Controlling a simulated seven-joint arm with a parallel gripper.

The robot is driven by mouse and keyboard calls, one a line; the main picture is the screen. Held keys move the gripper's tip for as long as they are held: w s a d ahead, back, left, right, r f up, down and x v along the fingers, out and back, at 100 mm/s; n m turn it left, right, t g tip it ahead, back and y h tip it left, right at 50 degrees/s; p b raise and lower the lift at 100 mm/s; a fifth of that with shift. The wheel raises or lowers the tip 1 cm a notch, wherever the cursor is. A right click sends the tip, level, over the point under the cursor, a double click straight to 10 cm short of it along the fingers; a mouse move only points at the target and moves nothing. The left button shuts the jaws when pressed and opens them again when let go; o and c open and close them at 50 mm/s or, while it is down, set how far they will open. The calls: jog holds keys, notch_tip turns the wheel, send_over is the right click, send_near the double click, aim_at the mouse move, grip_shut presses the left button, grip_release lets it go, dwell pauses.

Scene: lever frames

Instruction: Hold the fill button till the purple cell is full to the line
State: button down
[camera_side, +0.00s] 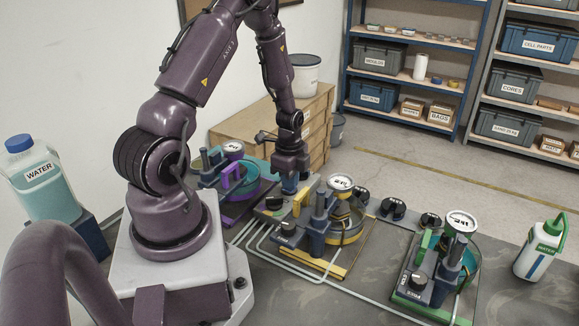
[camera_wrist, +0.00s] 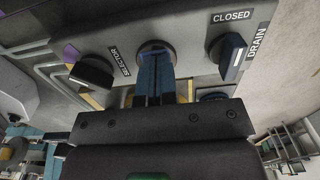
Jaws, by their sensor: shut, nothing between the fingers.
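My gripper (camera_side: 289,188) is shut and empty, pointing down over the grey control panel (camera_side: 268,207). In the wrist view its blue fingertips (camera_wrist: 156,72) are together over a round button (camera_wrist: 152,46) between two knobs. The fingers cover most of the button; I cannot tell whether they press it. The selector knob (camera_wrist: 92,74) is at the left, near purple and yellow marks. The drain knob (camera_wrist: 229,54) is at the right, by the word CLOSED. The purple cell (camera_side: 236,210) stands left of my gripper with a teal vessel and a round gauge (camera_side: 233,147). Its line and level are too small to read.
A yellow cell (camera_side: 327,268) and a green cell (camera_side: 419,308) stand to the right on the dark bench. Pale pipes (camera_side: 265,243) run along the bench.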

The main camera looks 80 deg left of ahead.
notch_tip(320, 180, up, 14)
dwell(0.4)
dwell(0.6)
jog(key=s+d+r+n+t, duration=0.2)
jog(key=s+d+r+n, duration=0.1)
jog(key=d+r, duration=0.5)
jog(key=s+d+r+n+t, duration=0.2)
jog(key=d+r+n, duration=0.4)
jog(key=d, duration=0.9)
notch_tip(320, 180, up, 3)
jog(key=shift+s+d+f+t, duration=0.15)
jog(key=shift+s+t, duration=0.25)
jog(key=shift+t, duration=0.4)
